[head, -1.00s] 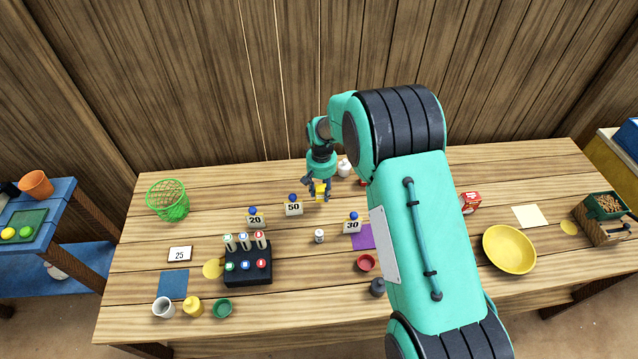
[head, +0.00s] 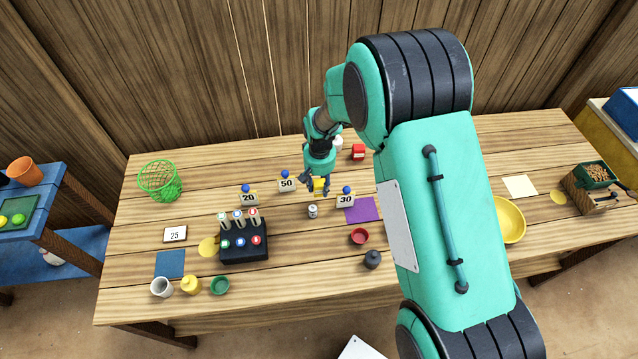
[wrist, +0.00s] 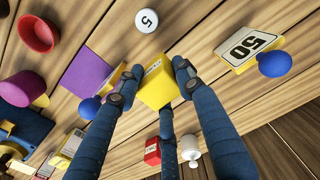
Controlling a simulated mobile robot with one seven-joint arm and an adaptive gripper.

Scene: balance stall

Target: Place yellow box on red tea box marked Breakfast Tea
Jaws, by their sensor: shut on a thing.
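My gripper (head: 317,186) is shut on the yellow box (head: 320,184), between the 50 and 30 signs. In the wrist view my gripper (wrist: 157,72) has its blue fingers around the yellow box (wrist: 155,93), which shows a pale label on its upper edge. Whether the box touches the table is unclear. A small red box (head: 358,152) stands farther back and to the right, apart from my gripper. It also shows in the wrist view (wrist: 152,151). Its label is too small to read, so I cannot tell if it is Breakfast Tea.
Near my gripper are the 50 sign (head: 287,184), the 30 sign (head: 345,200), a small white canister (head: 312,211) and a purple mat (head: 363,209). A white jar (head: 338,143) stands beside the red box. My arm hides part of the table's right half.

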